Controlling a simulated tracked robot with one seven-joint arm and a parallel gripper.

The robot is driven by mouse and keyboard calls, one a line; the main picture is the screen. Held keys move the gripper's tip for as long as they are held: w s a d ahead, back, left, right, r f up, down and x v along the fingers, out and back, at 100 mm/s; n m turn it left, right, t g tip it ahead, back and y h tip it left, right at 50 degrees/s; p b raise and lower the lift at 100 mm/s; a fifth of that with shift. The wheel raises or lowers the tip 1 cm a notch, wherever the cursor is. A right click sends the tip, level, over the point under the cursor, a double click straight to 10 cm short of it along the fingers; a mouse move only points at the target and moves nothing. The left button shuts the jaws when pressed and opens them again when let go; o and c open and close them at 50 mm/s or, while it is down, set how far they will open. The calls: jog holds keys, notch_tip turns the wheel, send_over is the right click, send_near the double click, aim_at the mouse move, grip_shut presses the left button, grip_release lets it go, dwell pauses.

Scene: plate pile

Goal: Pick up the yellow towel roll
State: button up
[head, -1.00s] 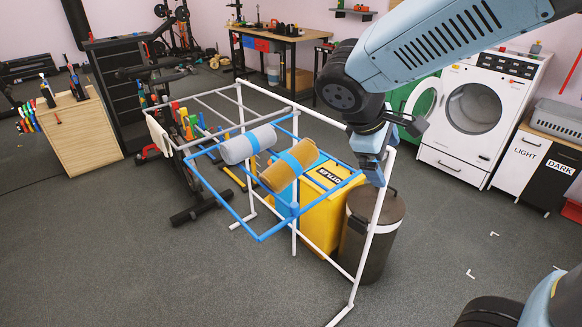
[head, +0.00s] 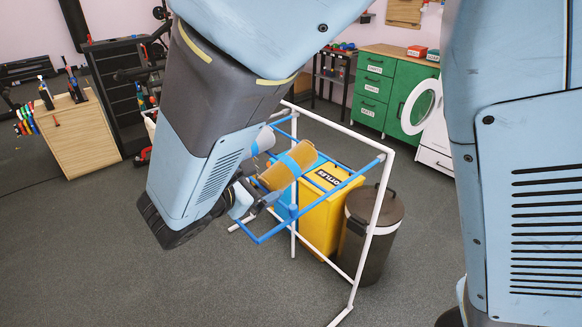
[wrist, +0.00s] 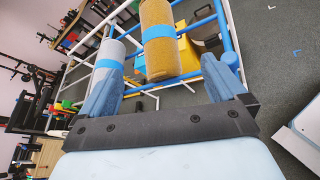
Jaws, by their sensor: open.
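The yellow towel roll (head: 302,153) lies tilted on the blue rack frame (head: 325,207), with a blue band around its middle. In the wrist view the yellow towel roll (wrist: 162,62) appears ahead of my gripper (wrist: 168,72), between the two blue fingers. The fingers are spread apart with nothing clamped between them. In the head view my gripper (head: 256,195) is at the lower left end of the roll. Whether a finger touches the roll I cannot tell.
A grey roll (wrist: 107,52) with a blue band lies left of the yellow one, close to the left finger. White rack posts (head: 372,230) stand right of the rolls. A yellow bin (head: 325,222) and a dark trash can (head: 370,240) stand beneath and behind.

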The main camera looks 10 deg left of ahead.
aim_at(283, 169)
jog(key=x, duration=0.8)
jog(key=shift+w+a+f, duration=0.1)
jog(key=shift+x, duration=2.7)
jog(key=shift+a+f, duration=0.15)
jog(key=shift+c, duration=0.4)
jog(key=c, duration=1.2)
jog(key=shift+c, duration=0.2)
